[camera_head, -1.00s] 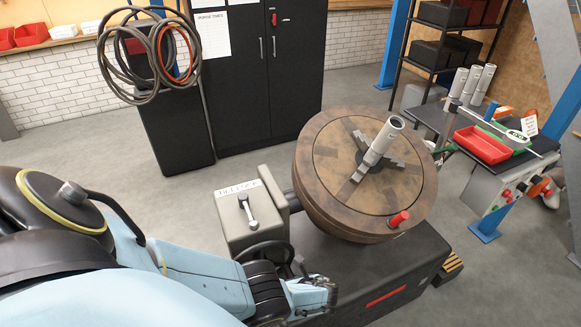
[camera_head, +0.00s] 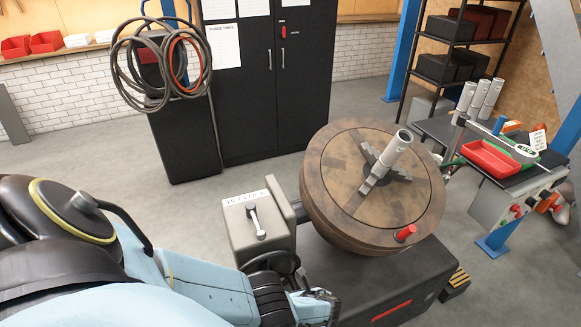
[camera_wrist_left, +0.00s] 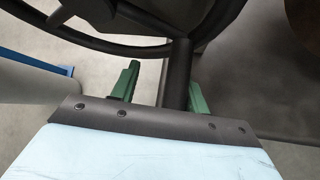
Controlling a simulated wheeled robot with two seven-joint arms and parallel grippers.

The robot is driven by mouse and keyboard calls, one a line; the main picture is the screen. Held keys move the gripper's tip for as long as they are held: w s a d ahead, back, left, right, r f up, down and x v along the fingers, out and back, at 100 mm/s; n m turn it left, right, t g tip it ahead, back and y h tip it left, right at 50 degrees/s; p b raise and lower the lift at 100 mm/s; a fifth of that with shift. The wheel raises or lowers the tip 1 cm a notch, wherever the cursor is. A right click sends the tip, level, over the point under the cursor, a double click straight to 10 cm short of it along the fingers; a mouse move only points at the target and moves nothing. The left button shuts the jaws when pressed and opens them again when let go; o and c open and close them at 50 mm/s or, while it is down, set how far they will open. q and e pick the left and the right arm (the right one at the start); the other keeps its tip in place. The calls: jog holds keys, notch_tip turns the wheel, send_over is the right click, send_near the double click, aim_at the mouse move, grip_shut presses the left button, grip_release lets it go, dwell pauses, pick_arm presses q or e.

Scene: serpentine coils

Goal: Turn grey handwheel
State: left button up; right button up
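The handwheel (camera_head: 272,254) is dark grey, on the near side of the grey gearbox (camera_head: 257,225), and my left arm hides part of it. In the left wrist view its curved rim (camera_wrist_left: 140,50) crosses the top, and a dark round handle (camera_wrist_left: 178,75) extends from it towards my gripper. My left gripper (camera_head: 327,302) shows small in the head view, beside the black base. In the wrist view its green fingers (camera_wrist_left: 161,88) stand apart on either side of the handle, with a clear gap at the left finger. I cannot tell whether the right finger touches. My right gripper is out of view.
A large round turntable (camera_head: 370,190) with a grey clamp and red knob stands right of the gearbox on a black base (camera_head: 350,275). A bench with a red tray (camera_head: 490,158) is at the right. Black cabinets (camera_head: 265,90) stand behind. Open floor lies between.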

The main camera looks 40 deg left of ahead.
pick_arm(q)
jog(key=w+d+r+p, duration=0.2)
jog(key=d+r, duration=0.5)
jog(key=d, duration=0.6)
jog(key=shift+w+d+r+p, duration=0.15)
jog(key=shift+w+r+p, duration=0.05)
jog(key=shift+w+p, duration=0.2)
dwell(0.7)
dwell(0.4)
jog(key=p+v, duration=0.3)
jog(key=v, duration=0.4)
jog(key=shift+r, duration=0.2)
jog(key=shift+d, duration=0.15)
